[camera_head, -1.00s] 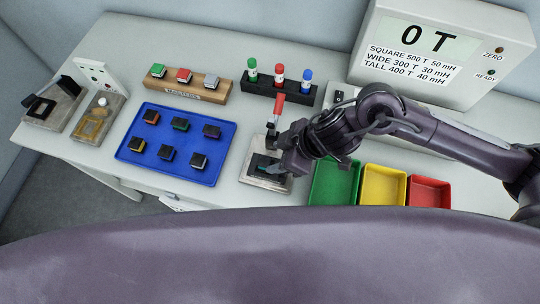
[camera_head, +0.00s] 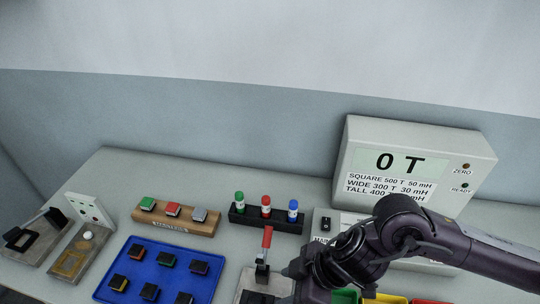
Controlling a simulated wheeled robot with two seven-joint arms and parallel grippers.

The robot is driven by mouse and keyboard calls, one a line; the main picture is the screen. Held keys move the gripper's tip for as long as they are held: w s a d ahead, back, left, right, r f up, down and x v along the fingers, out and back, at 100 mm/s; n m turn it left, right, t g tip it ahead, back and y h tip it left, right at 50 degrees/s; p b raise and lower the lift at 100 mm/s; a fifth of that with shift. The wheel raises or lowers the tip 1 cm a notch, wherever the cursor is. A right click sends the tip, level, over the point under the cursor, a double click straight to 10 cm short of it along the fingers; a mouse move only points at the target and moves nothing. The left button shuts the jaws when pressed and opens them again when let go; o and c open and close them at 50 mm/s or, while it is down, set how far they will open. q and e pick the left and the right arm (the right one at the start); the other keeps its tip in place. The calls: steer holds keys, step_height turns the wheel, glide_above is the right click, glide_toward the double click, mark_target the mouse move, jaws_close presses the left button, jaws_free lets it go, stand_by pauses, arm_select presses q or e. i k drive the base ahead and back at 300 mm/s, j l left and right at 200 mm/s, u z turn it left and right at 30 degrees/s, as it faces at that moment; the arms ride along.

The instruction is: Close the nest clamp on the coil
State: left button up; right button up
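The nest clamp shows at the bottom middle, with its red handle (camera_head: 267,238) standing upright over a dark lever. Its grey nest base (camera_head: 246,283) is cut off by the bottom edge. Something dark lies in the nest, but I cannot tell whether it is the coil. My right gripper (camera_head: 283,298) is at the right side of the nest, just right of and below the handle. Its fingertips are cut off or hidden, so its opening and any contact cannot be told. My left gripper is not in view.
A blue tray (camera_head: 205,295) with several small dark coils is left of the nest. Behind are a wooden rack (camera_head: 180,225) with three blocks and a black holder (camera_head: 240,221) with three bottles. A display box (camera_head: 355,150) reading 0 T stands right. Yellow and red bins are partly cut off.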

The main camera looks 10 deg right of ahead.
mark_target(266, 243)
steer(key=k, duration=1.5)
